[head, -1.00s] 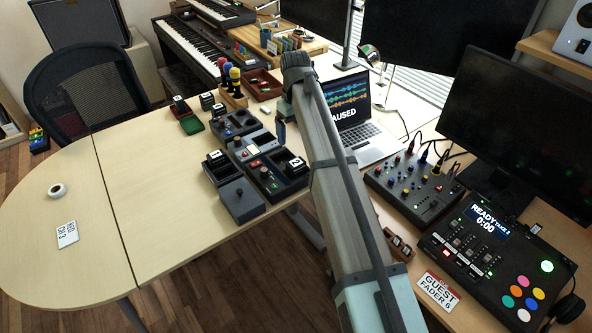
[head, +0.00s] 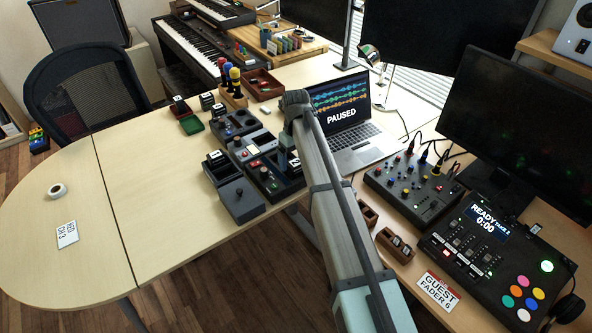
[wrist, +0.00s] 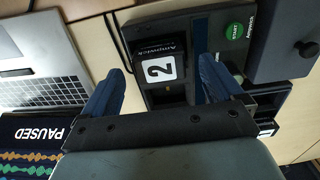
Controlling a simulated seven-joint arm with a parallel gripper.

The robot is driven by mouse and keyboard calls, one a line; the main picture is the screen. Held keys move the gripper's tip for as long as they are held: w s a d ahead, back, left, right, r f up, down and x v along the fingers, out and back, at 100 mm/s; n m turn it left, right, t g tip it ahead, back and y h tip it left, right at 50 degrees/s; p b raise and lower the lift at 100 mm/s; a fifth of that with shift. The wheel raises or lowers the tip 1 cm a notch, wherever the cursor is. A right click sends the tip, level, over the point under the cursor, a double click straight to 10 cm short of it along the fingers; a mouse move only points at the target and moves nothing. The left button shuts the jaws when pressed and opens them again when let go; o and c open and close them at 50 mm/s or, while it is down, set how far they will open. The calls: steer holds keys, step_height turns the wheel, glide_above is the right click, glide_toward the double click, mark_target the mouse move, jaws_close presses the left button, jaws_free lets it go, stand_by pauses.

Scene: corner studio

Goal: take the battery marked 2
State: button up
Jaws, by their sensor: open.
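The battery marked 2 (wrist: 160,68) is a black block with a white label, seated in a slot of a dark charger (wrist: 195,110). In the wrist view it lies between the two blue fingers of my gripper (wrist: 161,75). The fingers are open, with a visible gap on each side of the battery. In the head view my gripper (head: 285,152) is over the charger, and the battery's pale label (head: 295,162) shows just beside a finger. Its number is too small to read there. The exact height of the fingertips over it is unclear.
More dark chargers and black batteries (head: 216,157) stand close by on the wooden table (head: 150,200). A laptop (head: 352,146) is to the right of the gripper. A wooden holder (head: 395,245) and a mixer (head: 412,190) are farther right. The table's left half is mostly clear.

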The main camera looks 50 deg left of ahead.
steer(key=shift+f, duration=1.45)
steer(key=shift+c, duration=0.4)
steer(key=c, duration=1.2)
